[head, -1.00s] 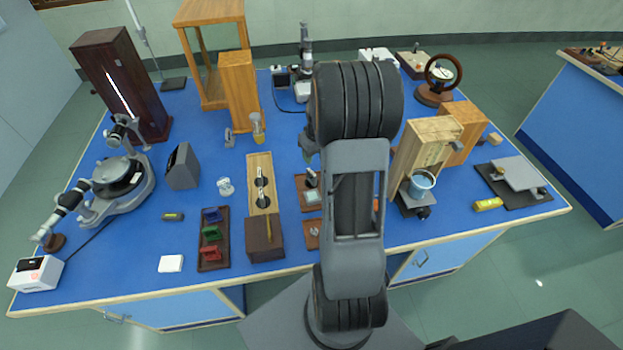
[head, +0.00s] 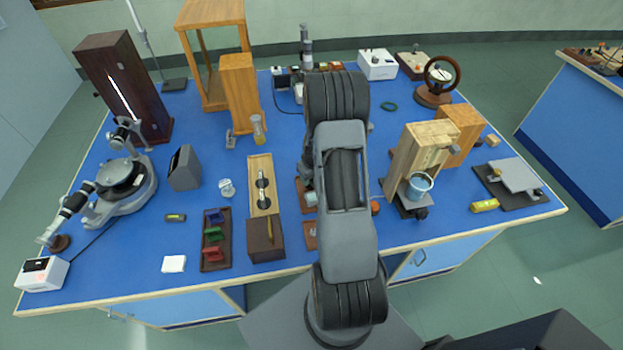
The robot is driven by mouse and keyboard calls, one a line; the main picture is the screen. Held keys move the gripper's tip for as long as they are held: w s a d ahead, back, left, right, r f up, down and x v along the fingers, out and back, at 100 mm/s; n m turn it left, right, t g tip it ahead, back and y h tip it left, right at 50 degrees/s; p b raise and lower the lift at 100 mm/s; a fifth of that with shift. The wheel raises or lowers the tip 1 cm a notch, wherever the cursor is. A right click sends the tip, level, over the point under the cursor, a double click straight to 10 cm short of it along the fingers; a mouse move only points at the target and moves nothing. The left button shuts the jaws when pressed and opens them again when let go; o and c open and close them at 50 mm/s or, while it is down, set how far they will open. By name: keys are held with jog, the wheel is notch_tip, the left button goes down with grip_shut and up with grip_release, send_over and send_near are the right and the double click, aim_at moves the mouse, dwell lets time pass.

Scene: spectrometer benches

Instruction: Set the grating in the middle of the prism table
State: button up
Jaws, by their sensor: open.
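The spectrometer (head: 122,188) stands at the left of the blue bench. I cannot pick out the grating for sure. A small pale upright piece (head: 226,187) stands on the bench right of the spectrometer, and a white square (head: 173,263) lies near the front edge. My gripper (head: 307,178) is mostly hidden behind my arm, over the middle of the bench near some small wooden boards. No held thing shows.
A dark rack (head: 216,254) with blue, green and red pieces and a wooden box (head: 266,239) are near the front. A dark grey block (head: 184,168) stands beside the spectrometer. Tall wooden stands (head: 239,95) are behind. A wooden stand with a blue cup (head: 419,187) is right of my arm.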

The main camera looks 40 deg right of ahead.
jog(key=shift+f, duration=0.25)
jog(key=shift+c, duration=0.2)
grip_shut()
jog(key=shift+r, duration=0.1)
